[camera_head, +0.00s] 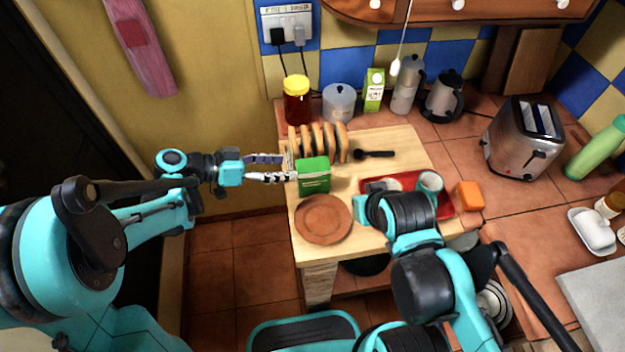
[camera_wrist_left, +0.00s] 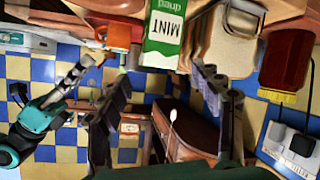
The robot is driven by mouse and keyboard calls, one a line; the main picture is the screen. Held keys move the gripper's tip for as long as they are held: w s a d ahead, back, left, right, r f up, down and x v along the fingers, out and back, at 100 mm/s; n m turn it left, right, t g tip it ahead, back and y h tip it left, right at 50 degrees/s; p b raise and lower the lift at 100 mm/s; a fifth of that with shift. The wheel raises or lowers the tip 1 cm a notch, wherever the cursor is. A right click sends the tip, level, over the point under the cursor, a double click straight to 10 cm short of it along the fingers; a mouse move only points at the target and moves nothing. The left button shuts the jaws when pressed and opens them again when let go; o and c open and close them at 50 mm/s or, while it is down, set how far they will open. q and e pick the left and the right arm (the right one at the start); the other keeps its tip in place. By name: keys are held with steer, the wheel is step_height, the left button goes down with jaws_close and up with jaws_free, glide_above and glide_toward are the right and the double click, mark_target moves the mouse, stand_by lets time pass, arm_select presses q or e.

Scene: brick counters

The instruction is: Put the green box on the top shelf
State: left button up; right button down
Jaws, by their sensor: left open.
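The green box (camera_head: 314,176) stands on the light wooden worktop, beside the bread rack and behind the brown plate. In the left wrist view the box (camera_wrist_left: 165,32) appears upside down, with "MINT" on its white label. My left gripper (camera_head: 289,168) is open, its fingers pointing right at the box's left side. In the left wrist view the open gripper (camera_wrist_left: 160,78) has the box near and beyond its fingertips; contact cannot be told. My right arm crosses the worktop's right front; its fingers are not clear. I cannot make out which surface is the top shelf.
A bread rack (camera_head: 317,142) stands behind the box, and a brown plate (camera_head: 323,219) lies in front. A red tray (camera_head: 447,206) with a cup (camera_head: 430,182) lies to the right. A red jar (camera_head: 297,105), canister (camera_head: 340,103) and milk carton (camera_head: 374,90) line the back. A cupboard (camera_head: 480,8) hangs above.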

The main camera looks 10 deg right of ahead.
mark_target(313, 164)
arm_select(q)
steer(key=d+f+m+h+b, duration=0.1)
steer(key=d+m, duration=0.1)
steer(key=d+m+g+h+b, duration=0.1)
steer(key=d+m+h, duration=0.1)
steer(key=d, duration=0.1)
steer(key=d+f+m+g+h+b, duration=0.1)
steer(key=d+m, duration=0.1)
steer(key=shift+w+d+f+h+b, duration=0.3)
steer(key=shift+d+h, duration=0.1)
arm_select(e)
step_height(313, 164, down, 4)
arm_select(q)
steer(key=shift+d+r, duration=0.1)
steer(key=shift+d, duration=0.25)
steer(key=shift+c, duration=0.4)
jaws_close()
